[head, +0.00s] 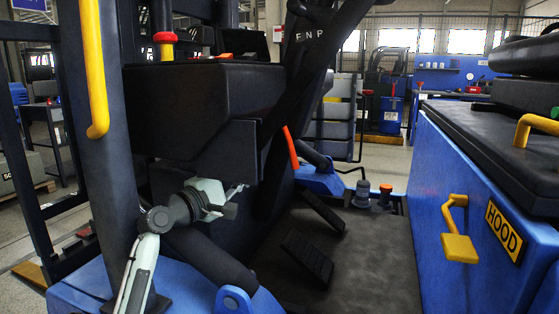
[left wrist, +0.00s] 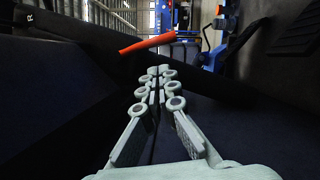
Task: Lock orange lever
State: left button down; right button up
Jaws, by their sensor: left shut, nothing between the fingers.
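The orange lever (head: 291,148) stands at the right side of the dark steering console in the head view, tilted, with its top leaning left. It also shows in the left wrist view (left wrist: 147,43), lying slantwise just beyond the fingertips. My left gripper (head: 238,190) is in front of the console's lower part, to the left of the lever and below it. In the left wrist view its grey fingers (left wrist: 158,72) are closed together with nothing between them, apart from the lever. My right gripper is not in view.
The dark console box (head: 200,105) overhangs my left gripper. A dark steering column rises beside the lever. Pedals (head: 307,256) are on the floor, and a blue hood with a yellow latch (head: 458,245) is at right.

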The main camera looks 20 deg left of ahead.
aim_at(290, 145)
pick_arm(q)
jog(key=shift+r, duration=0.1)
dwell(0.3)
jog(key=x, duration=1)
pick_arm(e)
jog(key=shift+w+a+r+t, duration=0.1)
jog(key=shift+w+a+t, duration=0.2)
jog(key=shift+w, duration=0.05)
pick_arm(q)
jog(key=shift+w, duration=0.1)
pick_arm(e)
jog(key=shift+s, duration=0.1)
